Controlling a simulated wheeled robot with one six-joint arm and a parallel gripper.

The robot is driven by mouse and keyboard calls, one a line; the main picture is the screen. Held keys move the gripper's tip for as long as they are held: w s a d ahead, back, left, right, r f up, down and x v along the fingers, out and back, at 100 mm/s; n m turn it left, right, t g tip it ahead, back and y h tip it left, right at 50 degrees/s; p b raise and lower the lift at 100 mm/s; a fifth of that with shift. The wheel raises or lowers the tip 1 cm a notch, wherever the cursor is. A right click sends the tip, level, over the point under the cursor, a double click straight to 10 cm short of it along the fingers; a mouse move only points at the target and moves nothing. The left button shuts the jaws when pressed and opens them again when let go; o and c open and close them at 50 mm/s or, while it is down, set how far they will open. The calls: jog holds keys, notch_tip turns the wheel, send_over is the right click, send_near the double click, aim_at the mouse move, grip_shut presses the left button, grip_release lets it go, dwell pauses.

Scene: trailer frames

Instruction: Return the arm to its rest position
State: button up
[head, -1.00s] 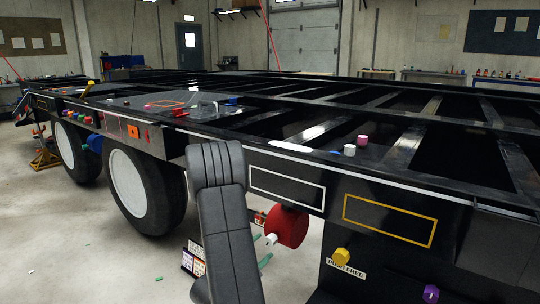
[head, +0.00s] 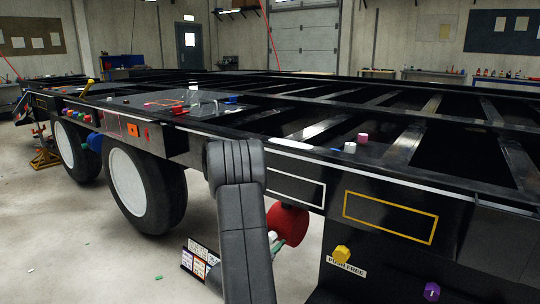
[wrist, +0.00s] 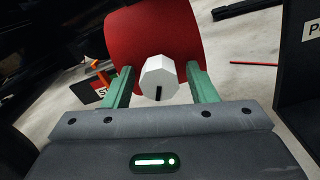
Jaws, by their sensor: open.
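My gripper (wrist: 160,70) is open in the wrist view, with one green finger on each side of a white faceted knob (wrist: 159,73). The knob has a black mark and sits on the end of a red cylinder (wrist: 150,32). I cannot tell whether the fingers touch the knob. In the head view my dark arm stands in front of the trailer frame (head: 408,178). The red cylinder (head: 288,222) hangs under the trailer edge, partly hidden by my arm. Only a little of the green fingers shows there.
A yellow knob (head: 341,255) and a purple knob (head: 432,291) are on the dark panel to the right. A label stand (head: 198,258) is on the floor left of my arm. Trailer wheels (head: 140,190) stand farther left. Open floor (head: 85,260) lies at the lower left.

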jog(key=n+p, duration=0.4)
jog(key=n, duration=0.1)
jog(key=shift+d+r+n, duration=0.1)
jog(key=shift+r+n, duration=0.1)
jog(key=shift+n, duration=0.1)
jog(key=shift+s+f+n+p, duration=0.1)
jog(key=shift+f+n+p, duration=0.05)
jog(key=shift+n+p, duration=1.3)
jog(key=shift+n, duration=0.25)
jog(key=shift+d, duration=0.1)
